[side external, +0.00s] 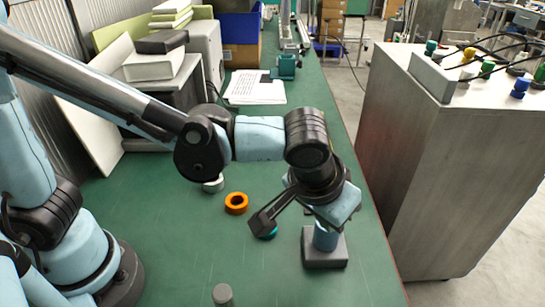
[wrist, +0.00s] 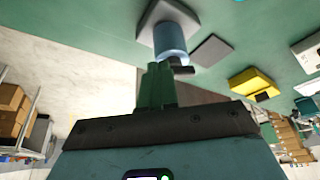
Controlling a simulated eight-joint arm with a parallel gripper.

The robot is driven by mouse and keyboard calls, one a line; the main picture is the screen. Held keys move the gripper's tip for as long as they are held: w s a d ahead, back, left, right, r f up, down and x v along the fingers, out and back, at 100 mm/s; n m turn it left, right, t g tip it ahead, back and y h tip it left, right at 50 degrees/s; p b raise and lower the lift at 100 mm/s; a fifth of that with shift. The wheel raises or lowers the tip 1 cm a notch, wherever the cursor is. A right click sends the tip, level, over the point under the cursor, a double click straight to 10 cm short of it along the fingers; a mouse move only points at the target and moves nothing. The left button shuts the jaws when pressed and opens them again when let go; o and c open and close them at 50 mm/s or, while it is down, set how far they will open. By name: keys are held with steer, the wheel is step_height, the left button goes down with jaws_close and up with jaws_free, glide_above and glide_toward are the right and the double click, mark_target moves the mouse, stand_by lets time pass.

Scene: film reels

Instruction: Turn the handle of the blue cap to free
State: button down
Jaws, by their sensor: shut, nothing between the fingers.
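A light blue cylinder (side external: 325,238) stands upright on a square grey base (side external: 324,258) on the green bench. The wrist view also shows this blue cylinder (wrist: 170,40) and its grey base (wrist: 149,22). A small dark handle (wrist: 182,69) sticks out sideways at the cylinder's near end. My gripper (wrist: 158,67) is shut and empty, with its green fingers beside the handle and close to the cylinder's end. I cannot tell whether the fingers touch the handle. In the side external view my gripper is just above the cylinder, and its fingertips are hard to make out.
An orange ring (side external: 236,203) lies left of the base. A teal round piece (side external: 267,232) is partly hidden. A grey cylinder (side external: 222,294) stands at the front. A grey cabinet (side external: 440,170) with coloured connectors and cables stands beyond the bench's right edge. The front of the bench is mostly clear.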

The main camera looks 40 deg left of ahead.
steer(key=shift+w+d+n+y, duration=0.1)
steer(key=shift+d+n+y, duration=0.15)
steer(key=shift+n, duration=0.4)
steer(key=shift+w+d+n+y, duration=0.1)
steer(key=shift+n+y, duration=0.15)
steer(key=shift+n, duration=0.4)
steer(key=shift+w+d+n+y, duration=0.2)
steer(key=shift+n+y, duration=0.2)
steer(key=shift+n, duration=0.5)
steer(key=shift+w+d+n+g+y, duration=0.15)
steer(key=shift+w+n+g+y, duration=0.15)
steer(key=shift+n, duration=0.65)
steer(key=shift+w+d+n+g+y, duration=0.2)
steer(key=shift+n+y, duration=0.1)
steer(key=shift+n, duration=0.65)
steer(key=shift+w, duration=0.1)
stand_by(1.2)
